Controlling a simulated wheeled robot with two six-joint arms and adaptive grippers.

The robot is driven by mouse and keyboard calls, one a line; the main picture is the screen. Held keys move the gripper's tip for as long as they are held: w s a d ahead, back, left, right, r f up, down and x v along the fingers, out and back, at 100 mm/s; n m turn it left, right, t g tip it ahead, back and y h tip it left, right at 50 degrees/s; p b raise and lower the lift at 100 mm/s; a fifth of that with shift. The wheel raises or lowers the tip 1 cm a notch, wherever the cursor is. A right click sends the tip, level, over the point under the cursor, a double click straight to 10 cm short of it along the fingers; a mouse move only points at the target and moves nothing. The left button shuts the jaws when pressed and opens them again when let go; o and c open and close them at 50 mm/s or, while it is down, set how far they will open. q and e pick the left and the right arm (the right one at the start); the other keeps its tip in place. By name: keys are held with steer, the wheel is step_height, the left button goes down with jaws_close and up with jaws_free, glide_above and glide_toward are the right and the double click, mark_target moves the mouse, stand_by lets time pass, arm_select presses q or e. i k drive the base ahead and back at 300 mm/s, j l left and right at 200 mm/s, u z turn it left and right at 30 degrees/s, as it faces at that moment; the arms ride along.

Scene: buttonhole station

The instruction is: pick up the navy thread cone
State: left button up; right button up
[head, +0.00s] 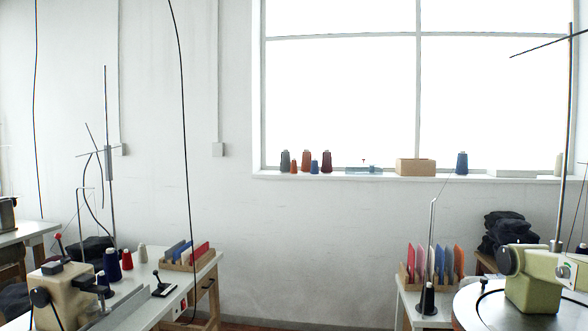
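A large navy thread cone (112,265) stands upright on the left work table (150,300), behind the cream sewing machine (62,295). A smaller dark navy cone (102,281) is close in front of it, by the machine; its base is partly hidden. A red cone (127,260) and a cream cone (142,253) stand just to the right of the large navy cone. A very dark cone (428,299), navy or black, stands on the right table under a thread stand. Neither of my grippers is in view.
Racks with coloured panels stand on the left table (187,256) and right table (435,264). A green machine (535,280) is at far right. The windowsill (400,179) holds several cones, including a blue one (462,164), and a cardboard box (415,167). Open room lies between the tables.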

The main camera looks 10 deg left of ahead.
mark_target(102, 279)
steer(key=i+j+u, duration=0.2)
steer(key=i+u, duration=0.15)
steer(key=u, duration=0.15)
steer(key=i+j+u, duration=0.1)
steer(key=i+u, duration=0.25)
steer(key=u, duration=0.15)
steer(key=i+u, duration=0.35)
steer(key=u, duration=0.15)
steer(key=l+u, duration=0.1)
steer(key=u, duration=0.4)
steer(key=i+l+u, duration=0.2)
steer(key=l+u, duration=0.65)
steer(key=l, duration=0.15)
steer(key=i+l+u, duration=0.1)
steer(key=l+u, duration=0.3)
steer(key=l, duration=0.15)
